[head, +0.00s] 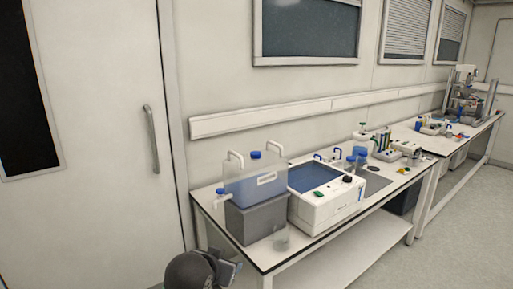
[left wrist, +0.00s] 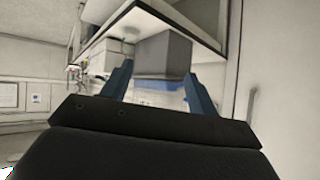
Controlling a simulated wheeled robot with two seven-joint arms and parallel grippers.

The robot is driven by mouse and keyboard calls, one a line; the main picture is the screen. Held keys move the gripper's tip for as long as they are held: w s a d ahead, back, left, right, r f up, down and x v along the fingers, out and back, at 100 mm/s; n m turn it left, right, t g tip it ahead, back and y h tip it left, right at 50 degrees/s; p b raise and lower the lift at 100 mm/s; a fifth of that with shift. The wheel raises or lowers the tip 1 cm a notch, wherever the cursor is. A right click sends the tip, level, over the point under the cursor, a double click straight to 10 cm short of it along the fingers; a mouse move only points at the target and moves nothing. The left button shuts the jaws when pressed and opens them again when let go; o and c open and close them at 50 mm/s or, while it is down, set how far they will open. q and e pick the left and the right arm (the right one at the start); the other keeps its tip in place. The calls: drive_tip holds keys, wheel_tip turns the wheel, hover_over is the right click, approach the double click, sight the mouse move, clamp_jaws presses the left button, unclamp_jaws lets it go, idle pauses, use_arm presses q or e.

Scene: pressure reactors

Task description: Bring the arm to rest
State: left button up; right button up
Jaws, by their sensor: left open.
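My left gripper (head: 228,270) shows at the bottom of the head view, below and in front of the near bench's left end. In the left wrist view its two blue fingers (left wrist: 158,72) stand apart with nothing between them. That view is upside down, and the grey box on the bench shows beyond the fingers. My right gripper is in neither view.
A door (head: 100,120) stands at left. Floor at right is clear.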

use_arm(q)
drive_tip(key=s+a+f+n+g+y+p, duration=0.1)
drive_tip(key=s+a+f+g, duration=0.15)
drive_tip(key=s+f, duration=0.65)
drive_tip(key=s+a+f+n+g, duration=0.1)
drive_tip(key=s+a+f+g, duration=0.15)
drive_tip(key=s+f, duration=0.55)
drive_tip(key=s+f+g, duration=0.3)
drive_tip(key=s+f, duration=0.9)
drive_tip(key=s, duration=0.3)
drive_tip(key=shift+a+f+p, duration=0.2)
drive_tip(key=shift+p, duration=0.1)
